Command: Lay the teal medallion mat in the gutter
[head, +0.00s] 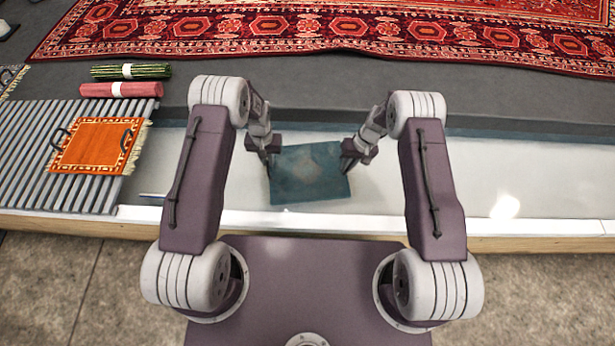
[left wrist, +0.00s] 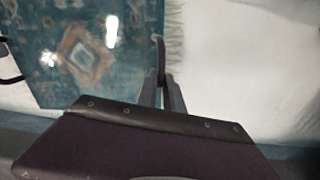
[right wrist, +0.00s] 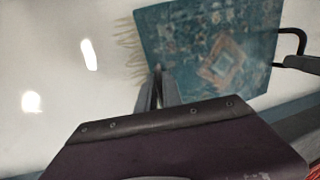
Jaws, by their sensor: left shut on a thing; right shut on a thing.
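The teal medallion mat (head: 310,175) is spread out flat between my two grippers, within the pale gutter (head: 400,205). Its tan medallion also shows in the left wrist view (left wrist: 84,52) and the right wrist view (right wrist: 222,62). My left gripper (head: 268,163) is shut at the mat's left fringed edge. My right gripper (head: 347,162) is shut at its right edge. A black loop handle (right wrist: 292,36) shows at the mat's far side in the right wrist view. Glare spots cross the mat in the left wrist view. Its exact height over the gutter floor is unclear.
An orange mat (head: 95,147) with black handles lies on the slatted grate (head: 35,150) at left. Green (head: 130,71) and pink (head: 120,90) rolls lie behind it. A large red rug (head: 300,35) covers the back. The gutter's right stretch is clear.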

